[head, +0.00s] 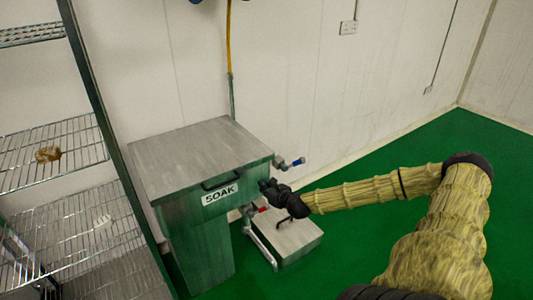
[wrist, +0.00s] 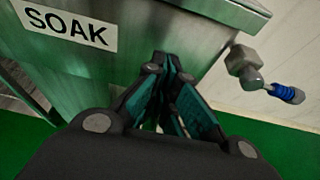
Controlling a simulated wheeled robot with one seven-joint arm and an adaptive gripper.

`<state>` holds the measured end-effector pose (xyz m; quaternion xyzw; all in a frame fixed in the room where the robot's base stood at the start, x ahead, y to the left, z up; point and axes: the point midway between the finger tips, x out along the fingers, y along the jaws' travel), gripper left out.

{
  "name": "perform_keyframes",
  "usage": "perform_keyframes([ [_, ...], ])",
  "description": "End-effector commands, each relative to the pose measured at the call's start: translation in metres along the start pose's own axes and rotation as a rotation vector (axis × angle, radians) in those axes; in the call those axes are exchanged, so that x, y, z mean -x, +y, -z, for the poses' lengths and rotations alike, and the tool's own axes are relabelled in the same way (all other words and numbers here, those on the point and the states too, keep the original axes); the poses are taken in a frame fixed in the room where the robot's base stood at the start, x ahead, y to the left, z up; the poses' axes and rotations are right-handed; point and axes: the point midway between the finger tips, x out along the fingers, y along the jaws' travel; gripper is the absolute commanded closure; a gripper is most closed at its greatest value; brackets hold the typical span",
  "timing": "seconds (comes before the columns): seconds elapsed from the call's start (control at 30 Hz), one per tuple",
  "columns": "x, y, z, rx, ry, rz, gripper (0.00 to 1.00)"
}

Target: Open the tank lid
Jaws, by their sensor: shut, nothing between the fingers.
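The tank (head: 200,237) is a grey metal box with a white SOAK label (head: 219,194) on its front. Its flat metal lid (head: 195,152) lies down over the top. A dark handle (head: 222,179) sits at the lid's front edge, above the label. My gripper (head: 266,186) is at the tank's front right corner, to the right of the label and handle and a little lower than the lid. In the wrist view my gripper (wrist: 168,62) is shut and empty, pointing at the tank front (wrist: 125,50), with the label on the left. I cannot tell whether the fingertips touch the tank.
A valve with a blue handle (head: 298,162) sticks out on the tank's right side; it also shows in the wrist view (wrist: 285,93). A low metal platform (head: 292,238) stands below my gripper. A wire shelf (head: 70,225) is close on the left. Green floor is clear at right.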

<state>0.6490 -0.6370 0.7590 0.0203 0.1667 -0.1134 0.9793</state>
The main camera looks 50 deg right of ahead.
Motion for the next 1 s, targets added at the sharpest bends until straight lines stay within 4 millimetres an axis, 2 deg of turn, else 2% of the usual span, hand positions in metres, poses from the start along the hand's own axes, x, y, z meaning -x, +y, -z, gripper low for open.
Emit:
perform_keyframes([
  [1.0, -0.058, -0.002, 0.003, 0.004, 0.001, 0.002, 1.00],
])
